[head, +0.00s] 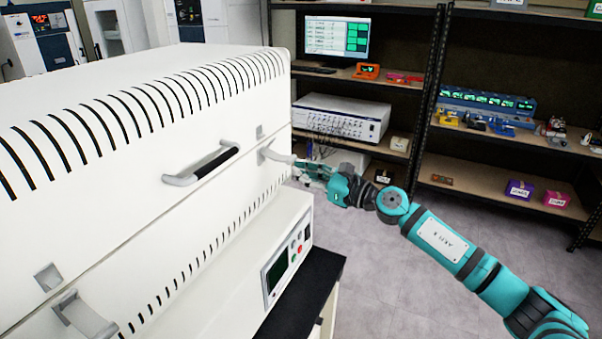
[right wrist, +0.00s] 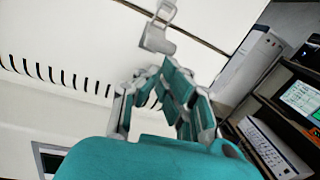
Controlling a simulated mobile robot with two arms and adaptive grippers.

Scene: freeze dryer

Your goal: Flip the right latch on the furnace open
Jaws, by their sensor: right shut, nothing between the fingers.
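The furnace (head: 150,120) is a large white box with slotted vents, filling the left of the head view. Its right latch (head: 274,153) is a grey lever near the far right end of the front face; it also shows in the right wrist view (right wrist: 158,38). My right gripper (head: 303,167) is shut and empty, just right of this latch. In the right wrist view my fingers (right wrist: 163,76) come together a little below the latch, and I cannot tell whether they touch it. My left gripper is not in view.
A black-and-grey handle (head: 205,163) sits on the furnace front, with another grey latch (head: 82,316) at near left. A control panel (head: 287,257) is below. Shelves (head: 450,100) with a monitor (head: 336,37) and instruments stand behind. The grey floor (head: 400,270) is clear.

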